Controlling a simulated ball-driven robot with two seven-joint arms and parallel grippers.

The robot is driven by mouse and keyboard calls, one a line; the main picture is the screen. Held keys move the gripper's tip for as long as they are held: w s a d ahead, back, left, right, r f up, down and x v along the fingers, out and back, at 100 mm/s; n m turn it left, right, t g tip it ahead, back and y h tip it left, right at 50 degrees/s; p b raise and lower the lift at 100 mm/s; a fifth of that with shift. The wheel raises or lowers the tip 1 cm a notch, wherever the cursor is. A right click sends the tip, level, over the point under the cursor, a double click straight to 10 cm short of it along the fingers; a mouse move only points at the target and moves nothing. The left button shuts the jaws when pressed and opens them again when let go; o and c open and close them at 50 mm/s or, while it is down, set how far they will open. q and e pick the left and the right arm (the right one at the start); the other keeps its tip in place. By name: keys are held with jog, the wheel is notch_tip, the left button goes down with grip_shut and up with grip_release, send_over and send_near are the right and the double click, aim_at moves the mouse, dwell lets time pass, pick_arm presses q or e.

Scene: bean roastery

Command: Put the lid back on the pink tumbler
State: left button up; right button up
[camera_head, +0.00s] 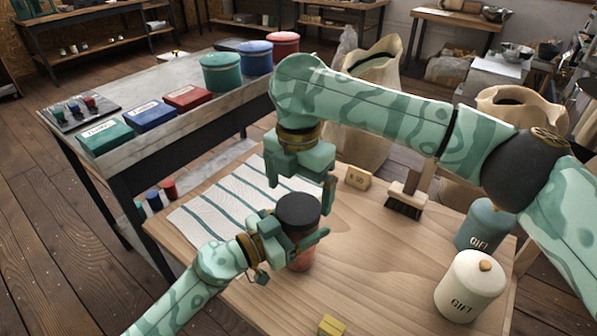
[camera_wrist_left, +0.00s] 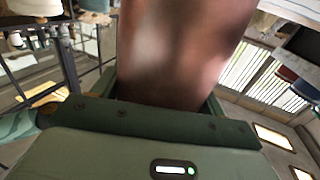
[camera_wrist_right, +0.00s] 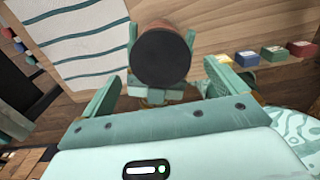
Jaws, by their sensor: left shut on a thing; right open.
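The pink tumbler (camera_head: 301,262) stands upright at the wooden table's left part, with a dark lid (camera_head: 298,208) on its top. Whether the lid is fully seated I cannot tell. My left gripper (camera_head: 296,245) is shut around the tumbler's body; the tumbler (camera_wrist_left: 180,50) fills the left wrist view between the fingers. My right gripper (camera_head: 300,184) is open and empty just above and behind the lid. In the right wrist view the round lid top (camera_wrist_right: 162,56) shows between and beyond the open fingers.
A striped cloth (camera_head: 222,215) lies behind the tumbler. A brush (camera_head: 406,198), a small wooden label block (camera_head: 357,178), a blue canister (camera_head: 484,226) and a white canister (camera_head: 468,287) stand to the right. A yellow block (camera_head: 331,326) is at the front. The table's middle is clear.

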aim_at(298, 207)
jog(key=shift+f, duration=1.9)
jog(key=c, duration=1)
jog(key=m, duration=0.8)
jog(key=o, duration=1.1)
jog(key=shift+c, duration=0.2)
jog(key=shift+r, duration=2.3)
